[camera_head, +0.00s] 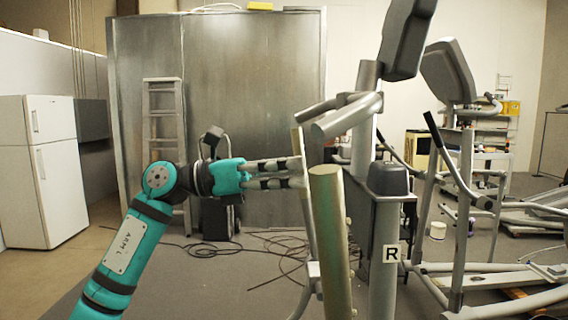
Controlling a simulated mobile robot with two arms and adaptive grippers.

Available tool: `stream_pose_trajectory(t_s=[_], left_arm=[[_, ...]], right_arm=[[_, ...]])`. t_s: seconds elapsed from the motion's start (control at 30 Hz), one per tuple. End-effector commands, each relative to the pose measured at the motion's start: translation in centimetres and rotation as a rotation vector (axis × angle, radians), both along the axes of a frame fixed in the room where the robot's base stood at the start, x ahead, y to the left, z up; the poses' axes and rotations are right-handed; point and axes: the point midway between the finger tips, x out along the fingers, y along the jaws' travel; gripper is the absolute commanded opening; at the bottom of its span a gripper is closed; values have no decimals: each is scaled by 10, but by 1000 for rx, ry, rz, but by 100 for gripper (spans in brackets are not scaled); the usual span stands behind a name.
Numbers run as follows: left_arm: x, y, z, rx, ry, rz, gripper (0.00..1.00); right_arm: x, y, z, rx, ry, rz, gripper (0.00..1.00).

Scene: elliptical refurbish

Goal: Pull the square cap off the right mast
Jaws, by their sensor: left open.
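A dark grey square cap (388,179) sits on top of a grey upright mast (383,265), the one that carries a white label with a black R. My left gripper (299,173) comes in from the left, with its dark, grey-banded fingers pointing right. It is open and stands to the left of the cap, clearly apart from it. Its fingertips are close to a thin slanted bar, and I cannot tell whether they touch it. My right gripper is not in view.
A thick olive-green post (330,245) stands between my left gripper and the mast in the picture. Grey handlebars (347,115) and a dark console (405,38) rise above the cap. Another exercise machine (465,180) stands at right. Black cables (265,245) lie on the floor.

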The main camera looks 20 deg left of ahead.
Motion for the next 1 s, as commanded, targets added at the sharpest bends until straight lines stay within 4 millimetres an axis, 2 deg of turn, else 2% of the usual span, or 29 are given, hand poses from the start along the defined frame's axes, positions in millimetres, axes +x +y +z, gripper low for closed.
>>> stream_pose_trajectory(t_s=[0.13, 0.27, 1.0], left_arm=[[-3, 11, 7, 133, -52, 21, 92], [-1, 4, 8, 155, -57, 21, 92], [40, -128, 10, 148, -55, 17, 92]], right_arm=[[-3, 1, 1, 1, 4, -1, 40], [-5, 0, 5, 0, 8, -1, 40], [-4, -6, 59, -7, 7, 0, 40]])
